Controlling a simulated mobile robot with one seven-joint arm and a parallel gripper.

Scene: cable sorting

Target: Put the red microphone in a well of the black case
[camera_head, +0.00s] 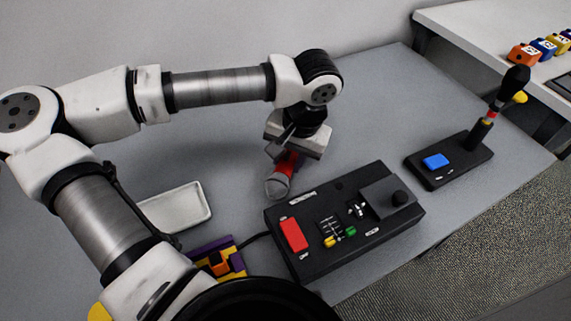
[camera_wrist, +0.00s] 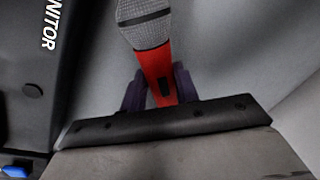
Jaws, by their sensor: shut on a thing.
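The red microphone has a grey mesh head (camera_head: 277,187) and a red body (camera_head: 288,162). My gripper (camera_head: 287,153) is shut on the body, and the head points down toward the table. In the wrist view the microphone (camera_wrist: 157,68) sits between the dark fingers of my gripper (camera_wrist: 160,90), mesh head outward. I cannot make out a black case with open wells.
A black control box (camera_head: 345,222) with a red button lies just right of the microphone. A smaller black box (camera_head: 450,163) with a stick stands farther right. A white tray (camera_head: 176,207) and a purple-yellow object (camera_head: 222,258) lie left. Coloured blocks (camera_head: 540,48) stand on the white table.

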